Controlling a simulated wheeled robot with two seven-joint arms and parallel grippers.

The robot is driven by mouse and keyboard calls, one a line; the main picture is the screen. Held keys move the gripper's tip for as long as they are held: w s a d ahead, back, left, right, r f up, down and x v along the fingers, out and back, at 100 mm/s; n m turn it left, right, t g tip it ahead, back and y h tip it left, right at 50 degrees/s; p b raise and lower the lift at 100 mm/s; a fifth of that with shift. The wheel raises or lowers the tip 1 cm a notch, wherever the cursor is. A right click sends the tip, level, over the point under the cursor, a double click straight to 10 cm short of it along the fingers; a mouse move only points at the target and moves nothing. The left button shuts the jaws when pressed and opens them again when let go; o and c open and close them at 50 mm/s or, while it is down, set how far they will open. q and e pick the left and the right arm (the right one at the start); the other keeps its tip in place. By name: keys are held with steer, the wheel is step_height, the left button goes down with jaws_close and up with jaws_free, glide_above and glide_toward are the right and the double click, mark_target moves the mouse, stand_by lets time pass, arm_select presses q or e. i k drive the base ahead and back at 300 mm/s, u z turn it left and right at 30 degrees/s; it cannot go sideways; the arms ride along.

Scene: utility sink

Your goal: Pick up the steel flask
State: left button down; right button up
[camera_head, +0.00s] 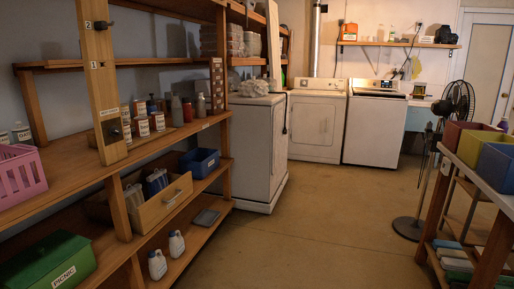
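Several small bottles and cans stand on the middle board of the wooden shelf (70,165) on the left. Near the right end of that board are a grey flask-like bottle (177,111), a red one (187,112) and another grey bottle (200,106) with a narrow top. They are upright and close together. The two grey ones look metallic, but they are too small to tell which is the steel flask. Neither of my grippers shows in this view.
An upright wooden post (103,90) stands in front of the shelf. Labelled cans (142,125) stand left of the bottles. A blue bin (200,163) and an open drawer (160,204) are below. A fan (457,105) stands right; the middle floor (315,235) is clear.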

mark_target(200, 101)
steer(key=z, duration=0.45)
steer(key=i, duration=2.25)
steer(key=u, duration=0.25)
steer(key=i, duration=1.5)
steer(key=u, duration=1.8)
steer(key=i, duration=0.7)
steer(key=u, duration=0.6)
